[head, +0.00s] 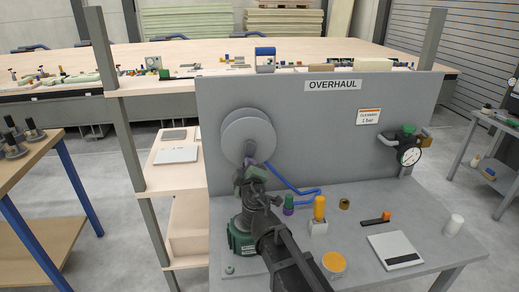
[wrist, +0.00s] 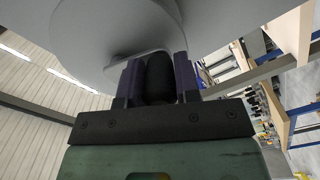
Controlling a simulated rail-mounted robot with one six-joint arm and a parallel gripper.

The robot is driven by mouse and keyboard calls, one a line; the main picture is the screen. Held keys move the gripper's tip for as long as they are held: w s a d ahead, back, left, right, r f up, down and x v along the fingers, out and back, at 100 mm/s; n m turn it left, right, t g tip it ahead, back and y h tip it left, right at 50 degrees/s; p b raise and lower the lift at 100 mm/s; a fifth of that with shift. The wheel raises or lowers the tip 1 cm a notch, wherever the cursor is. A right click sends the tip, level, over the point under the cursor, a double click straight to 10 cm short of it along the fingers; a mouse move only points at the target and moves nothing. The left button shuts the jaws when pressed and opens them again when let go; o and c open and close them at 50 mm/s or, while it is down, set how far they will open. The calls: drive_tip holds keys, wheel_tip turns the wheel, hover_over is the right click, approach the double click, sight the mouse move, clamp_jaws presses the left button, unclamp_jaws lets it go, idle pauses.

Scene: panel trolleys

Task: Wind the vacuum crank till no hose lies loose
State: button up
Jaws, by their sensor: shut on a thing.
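A round grey crank reel (head: 250,132) is mounted on the left of the upright grey panel marked OVERHAUL. My gripper (head: 250,164) is at the reel's lower edge. In the wrist view, my gripper (wrist: 160,78) is shut on a dark crank handle (wrist: 160,70), with a purple finger on each side; the grey reel (wrist: 105,35) fills the space beyond. A blue hose (head: 290,184) comes out from behind my gripper, slopes down to the right and lies in a bent loop on the bench. Its start at the reel is hidden.
On the bench stand a yellow-topped bottle (head: 319,209), a brass ring (head: 344,204), a black bar with orange knob (head: 375,220), a white flat box (head: 396,250), an orange-topped jar (head: 333,262) and a white cup (head: 454,224). A pressure gauge (head: 409,155) is on the panel's right.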

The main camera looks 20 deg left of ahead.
drive_tip(key=shift+r, duration=0.1)
drive_tip(key=shift+s+a+r, duration=0.1)
drive_tip(key=shift+s+a, duration=0.1)
drive_tip(key=shift+a, duration=0.25)
drive_tip(key=shift+r, duration=0.1)
drive_tip(key=shift+s+a+r+p, duration=0.25)
drive_tip(key=shift+a+p, duration=0.2)
drive_tip(key=shift+p, duration=0.1)
drive_tip(key=shift+s+a+r+p, duration=0.25)
drive_tip(key=shift+a+r+p, duration=0.1)
drive_tip(key=shift+r+p, duration=0.05)
